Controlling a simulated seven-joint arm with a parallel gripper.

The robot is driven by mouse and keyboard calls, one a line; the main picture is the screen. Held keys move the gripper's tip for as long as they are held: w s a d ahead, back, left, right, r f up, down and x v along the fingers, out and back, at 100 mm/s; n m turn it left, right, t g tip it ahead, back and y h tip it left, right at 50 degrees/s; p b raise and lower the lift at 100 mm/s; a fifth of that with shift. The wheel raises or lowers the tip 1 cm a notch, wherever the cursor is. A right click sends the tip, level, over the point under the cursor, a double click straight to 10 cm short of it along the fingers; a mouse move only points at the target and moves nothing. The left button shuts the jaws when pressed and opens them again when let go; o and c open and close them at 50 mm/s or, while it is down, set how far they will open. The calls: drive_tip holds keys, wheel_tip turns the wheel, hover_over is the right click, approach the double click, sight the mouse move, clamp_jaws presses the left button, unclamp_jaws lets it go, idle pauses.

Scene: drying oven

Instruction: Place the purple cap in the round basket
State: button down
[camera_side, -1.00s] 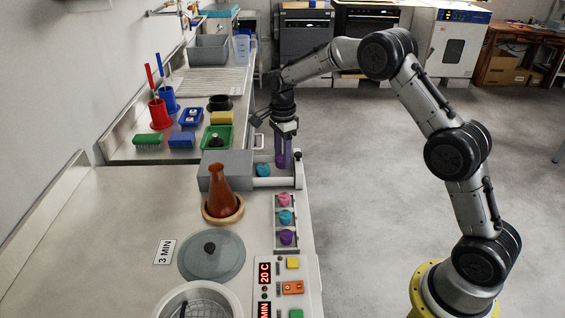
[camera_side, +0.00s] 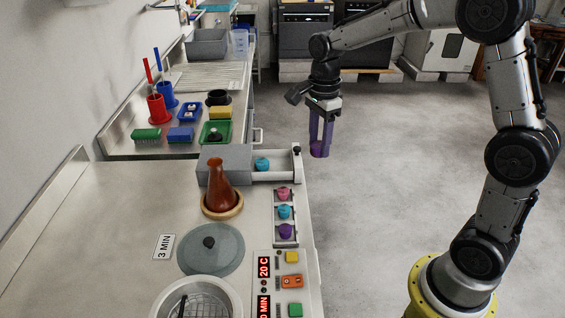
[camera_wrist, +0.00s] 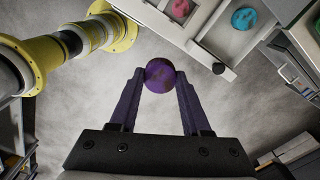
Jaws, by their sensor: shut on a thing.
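My gripper (camera_side: 320,146) hangs in the air over the floor, right of the open drawer. In the wrist view my gripper (camera_wrist: 160,78) is shut on a round, mottled purple cap (camera_wrist: 160,73) between its fingertips. In the side view the fingers look purple too, so the cap is hard to make out there. A second purple cap (camera_side: 286,231) sits in the near slot of a small rack. The round wire basket (camera_side: 205,302) is inside the round metal pot (camera_side: 232,292) at the bottom edge, partly cut off by the frame.
The rack (camera_side: 276,240) also holds a pink cap (camera_side: 284,193) and a blue cap (camera_side: 285,212). A blue cap (camera_side: 262,164) lies in the open drawer (camera_side: 285,175). A brown flask (camera_side: 216,184), a glass lid (camera_side: 225,252) and a control panel (camera_side: 276,284) stand near the pot.

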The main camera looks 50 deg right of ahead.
drive_tip(key=shift+s, duration=0.2)
drive_tip(key=shift+s+m, duration=0.15)
drive_tip(key=shift+m, duration=0.65)
drive_tip(key=s+a+n, duration=0.2)
drive_tip(key=s+a, duration=0.3)
drive_tip(key=a, duration=0.5)
drive_tip(key=s+a+n, duration=0.2)
drive_tip(key=s+a, duration=0.4)
drive_tip(key=a, duration=0.4)
drive_tip(key=s+a+n, duration=0.2)
drive_tip(key=s+a, duration=0.3)
drive_tip(key=a, duration=0.6)
drive_tip(key=w+a+f, duration=0.2)
drive_tip(key=a, duration=0.1)
drive_tip(key=w+a+f, duration=0.6)
drive_tip(key=a, duration=0.1)
drive_tip(key=shift+f, duration=0.2)
drive_tip(key=shift+w+a+f, duration=0.15)
drive_tip(key=shift+f, duration=1.7)
